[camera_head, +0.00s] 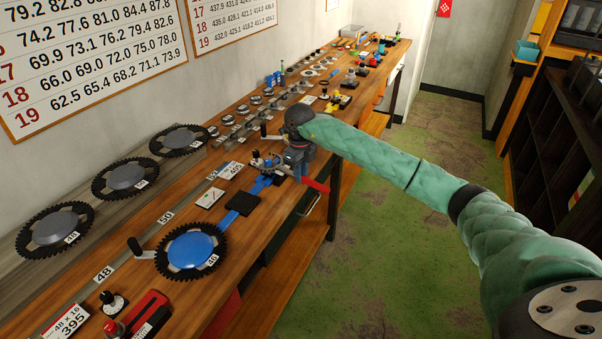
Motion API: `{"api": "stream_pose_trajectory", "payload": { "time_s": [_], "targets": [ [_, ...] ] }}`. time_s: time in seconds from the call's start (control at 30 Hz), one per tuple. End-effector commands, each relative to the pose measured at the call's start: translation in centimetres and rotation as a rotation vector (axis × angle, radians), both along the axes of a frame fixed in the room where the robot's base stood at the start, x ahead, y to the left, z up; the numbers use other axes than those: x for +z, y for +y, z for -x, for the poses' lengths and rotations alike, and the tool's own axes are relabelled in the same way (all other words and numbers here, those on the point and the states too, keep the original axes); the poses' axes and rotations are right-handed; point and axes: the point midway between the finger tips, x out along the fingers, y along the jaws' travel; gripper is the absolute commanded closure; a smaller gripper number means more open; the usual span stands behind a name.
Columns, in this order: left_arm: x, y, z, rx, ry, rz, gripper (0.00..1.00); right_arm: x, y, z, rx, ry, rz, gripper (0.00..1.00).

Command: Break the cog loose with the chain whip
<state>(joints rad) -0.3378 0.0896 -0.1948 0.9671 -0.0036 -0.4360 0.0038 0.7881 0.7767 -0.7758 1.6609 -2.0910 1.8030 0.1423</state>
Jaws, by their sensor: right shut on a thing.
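My right gripper (284,166) is over the front half of the long wooden bench, mid-length, with its arm coming in from the right. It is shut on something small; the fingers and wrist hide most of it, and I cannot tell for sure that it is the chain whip. A red handle-like bar (316,185) sticks out beside the gripper over the bench's front edge. A blue bar-shaped tool (247,199) lies on the bench just left of the gripper. I cannot make out the cog near the gripper. My left gripper is not in view.
A large blue-centred chainring (190,250) lies on the wooden bench (135,292). Several dark chainrings (125,178) lie along the wall side. A red tool (137,315) and black knobs stand at the near end. Small parts crowd the far end. The green floor at right is clear.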

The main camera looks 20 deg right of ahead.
Motion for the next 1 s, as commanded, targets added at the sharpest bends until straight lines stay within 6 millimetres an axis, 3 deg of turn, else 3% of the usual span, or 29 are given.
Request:
{"api": "stream_pose_trajectory", "payload": {
  "time_s": [1.0],
  "targets": [
    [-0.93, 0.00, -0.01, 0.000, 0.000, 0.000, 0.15, -1.03, 0.01, -0.03, 0.000, -0.001, 0.000, 1.00]
  ]
}}
